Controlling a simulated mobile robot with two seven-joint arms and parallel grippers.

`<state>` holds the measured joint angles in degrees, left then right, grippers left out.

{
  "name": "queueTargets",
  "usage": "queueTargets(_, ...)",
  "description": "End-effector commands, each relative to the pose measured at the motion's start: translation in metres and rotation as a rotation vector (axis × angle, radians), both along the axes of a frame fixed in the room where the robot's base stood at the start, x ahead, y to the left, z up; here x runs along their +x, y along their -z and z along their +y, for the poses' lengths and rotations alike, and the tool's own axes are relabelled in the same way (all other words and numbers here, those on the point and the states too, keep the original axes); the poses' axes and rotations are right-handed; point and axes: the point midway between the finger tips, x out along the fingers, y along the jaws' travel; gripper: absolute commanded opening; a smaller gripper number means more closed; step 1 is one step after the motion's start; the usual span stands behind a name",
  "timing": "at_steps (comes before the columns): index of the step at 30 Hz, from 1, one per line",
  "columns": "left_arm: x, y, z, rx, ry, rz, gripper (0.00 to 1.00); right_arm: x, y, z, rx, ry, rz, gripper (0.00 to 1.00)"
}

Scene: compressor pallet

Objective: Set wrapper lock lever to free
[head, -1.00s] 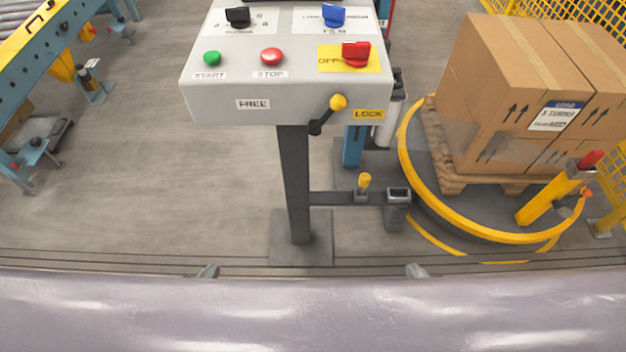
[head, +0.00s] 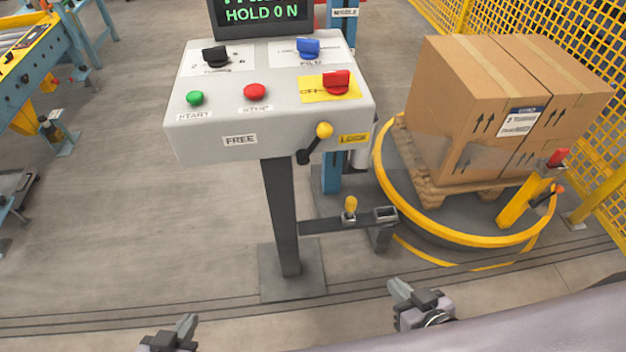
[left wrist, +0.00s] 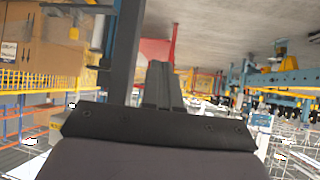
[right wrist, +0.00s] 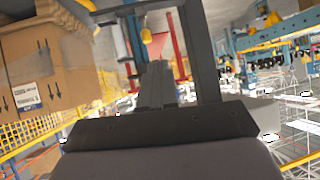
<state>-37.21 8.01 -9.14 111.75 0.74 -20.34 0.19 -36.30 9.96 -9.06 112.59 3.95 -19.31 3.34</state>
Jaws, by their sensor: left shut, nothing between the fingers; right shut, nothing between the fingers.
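The wrapper lock lever (head: 315,143) is on the front face of the grey control box (head: 212,142). It has a black pivot and arm and a yellow knob, which points up and right toward the yellow LOCK label (head: 354,139). The FREE label (head: 240,140) is to its left. My left gripper (head: 187,326) is low in the head view, shut and empty, well below the box. My right gripper (head: 398,287) is shut and empty, below and right of the lever. Both are apart from the panel. Their shut fingers show in the left wrist (left wrist: 162,84) and right wrist (right wrist: 155,84) views.
A grey post (head: 281,215) holds the box. A side bracket carries another yellow-knobbed lever (head: 350,207). The turntable with yellow rim (head: 440,232) bears cartons (head: 455,110) on a pallet at right. A yellow mesh fence stands behind. Floor left of the post is clear.

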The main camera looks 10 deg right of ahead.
Motion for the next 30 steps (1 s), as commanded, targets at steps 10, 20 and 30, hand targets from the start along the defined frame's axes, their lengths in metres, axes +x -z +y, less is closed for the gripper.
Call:
queueTargets(10, 0.002, 0.051, -0.006, -0.018, 0.002, 0.009, 0.00, 0.071, -0.052, -0.016, 0.617, 0.122, -0.135, 0.00)
queueTargets(20, 0.005, 0.092, -0.010, -0.030, 0.009, 0.011, 0.00, 0.106, -0.127, -0.019, 1.294, 0.119, -0.063, 0.00)
queueTargets(30, 0.008, 0.114, -0.012, -0.037, 0.011, 0.012, 0.00, 0.109, -0.178, -0.016, 1.733, 0.094, 0.145, 0.00)
